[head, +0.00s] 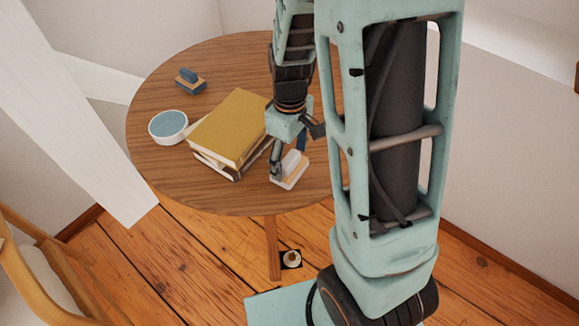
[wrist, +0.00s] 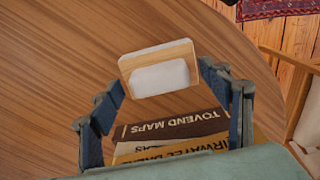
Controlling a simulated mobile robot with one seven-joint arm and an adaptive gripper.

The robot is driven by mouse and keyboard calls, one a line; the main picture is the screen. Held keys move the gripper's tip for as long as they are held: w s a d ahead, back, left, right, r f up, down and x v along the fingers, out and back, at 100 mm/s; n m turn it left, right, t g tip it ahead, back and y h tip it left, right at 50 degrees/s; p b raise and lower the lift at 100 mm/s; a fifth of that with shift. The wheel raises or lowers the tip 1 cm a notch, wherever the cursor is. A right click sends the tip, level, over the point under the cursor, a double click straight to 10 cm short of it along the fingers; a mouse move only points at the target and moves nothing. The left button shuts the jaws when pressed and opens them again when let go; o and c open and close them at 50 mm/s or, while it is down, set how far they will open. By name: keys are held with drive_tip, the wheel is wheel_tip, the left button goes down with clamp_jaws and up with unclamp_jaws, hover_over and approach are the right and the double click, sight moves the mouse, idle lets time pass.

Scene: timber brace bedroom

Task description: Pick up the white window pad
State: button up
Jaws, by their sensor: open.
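The white window pad (head: 291,173) is a small block with a wooden layer and a rounded white grip. It lies on the round wooden table, just right of the book stack. In the wrist view the pad (wrist: 158,72) sits between and slightly beyond the fingertips. My gripper (head: 291,158) is open over the pad, with one finger on either side of it. I cannot tell how far above the tabletop the tips are.
The book stack (head: 230,126) with a yellow cover lies close beside the gripper. A similar blue pad (head: 189,82) and a round white container with a blue top (head: 168,125) stand farther left on the table (head: 160,72). A wooden chair (head: 30,265) is at lower left.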

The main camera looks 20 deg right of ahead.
drive_tip(key=shift+f, duration=0.35)
drive_tip(key=shift+c, duration=0.4)
drive_tip(key=c, duration=1.2)
drive_tip(key=shift+r, duration=0.25)
